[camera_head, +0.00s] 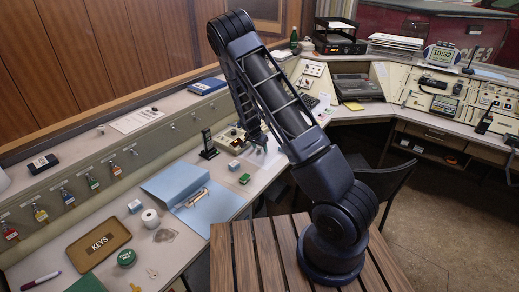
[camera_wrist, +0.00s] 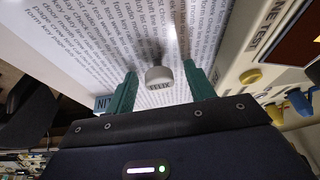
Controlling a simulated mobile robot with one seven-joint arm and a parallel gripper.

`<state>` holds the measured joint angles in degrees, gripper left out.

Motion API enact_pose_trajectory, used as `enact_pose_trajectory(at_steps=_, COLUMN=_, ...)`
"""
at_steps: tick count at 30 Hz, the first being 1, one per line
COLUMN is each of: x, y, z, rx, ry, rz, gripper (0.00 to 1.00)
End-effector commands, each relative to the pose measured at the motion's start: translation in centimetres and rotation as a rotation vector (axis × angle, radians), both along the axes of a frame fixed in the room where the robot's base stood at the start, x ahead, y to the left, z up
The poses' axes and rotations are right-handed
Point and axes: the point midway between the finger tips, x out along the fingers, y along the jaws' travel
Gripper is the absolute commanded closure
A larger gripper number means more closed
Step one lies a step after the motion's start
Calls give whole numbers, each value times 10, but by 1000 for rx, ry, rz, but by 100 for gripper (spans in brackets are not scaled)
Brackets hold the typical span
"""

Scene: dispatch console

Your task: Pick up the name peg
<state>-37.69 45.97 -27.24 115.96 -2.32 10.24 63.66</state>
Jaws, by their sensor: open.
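A short, round, pale grey peg (camera_wrist: 159,76) marked "FELIX" stands between the fingertips of my gripper (camera_wrist: 160,82) in the wrist view. The two dark green fingers are spread apart, one on each side of it, with gaps showing. A pale blue piece (camera_wrist: 103,103) with part of a name, "NI", lies just outside the left finger. In the head view my gripper (camera_head: 257,140) is low over the desk near the switch box. I cannot make out the peg there.
A printed sheet (camera_wrist: 80,40) lies behind the peg. A panel marked "LINE TEST" (camera_wrist: 250,50) with a yellow knob (camera_wrist: 250,77) is close on the right. In the head view, a blue folder (camera_head: 174,181), a green block (camera_head: 245,178) and a small black stand (camera_head: 208,146) are on the desk nearby.

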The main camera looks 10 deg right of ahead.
Motion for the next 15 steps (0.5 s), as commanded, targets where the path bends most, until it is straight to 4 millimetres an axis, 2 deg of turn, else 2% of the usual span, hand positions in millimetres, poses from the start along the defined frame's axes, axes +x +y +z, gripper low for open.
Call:
enact_pose_trajectory(at_steps=5, x=0, y=0, z=0, rx=0, ry=0, rz=0, gripper=48)
enact_pose_trajectory(at_steps=12, x=0, y=0, z=0, rx=0, ry=0, rz=0, gripper=93)
enact_pose_trajectory(at_steps=15, x=0, y=0, z=0, rx=0, ry=0, rz=0, gripper=94)
